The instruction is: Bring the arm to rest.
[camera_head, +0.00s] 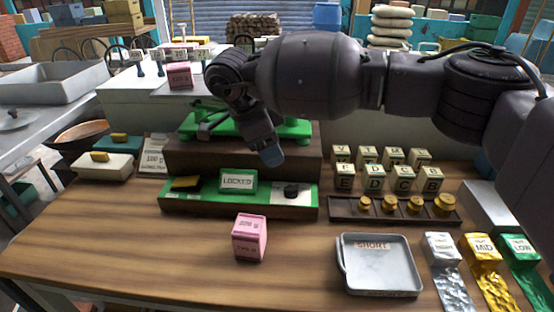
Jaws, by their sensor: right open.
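My right arm reaches in from the right across the upper part of the view. Its dark gripper (238,142) is open, with its fingers spread above the green scale (296,131) at the back of the wooden table (110,250). Nothing shows between the fingers. The arm hides part of the scale and the area behind it. A pink carton (249,238) stands upright on the table in front, apart from the gripper. My left gripper is out of view.
A green panel (238,181) reads LOCKED. A grey tray marked SHORT (378,268) lies front right, beside silver, gold and green labelled strips. Lettered blocks (374,177) and a rack of brass weights (390,205) stand behind. Another pink carton (179,75) stands farther back. The front left is clear.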

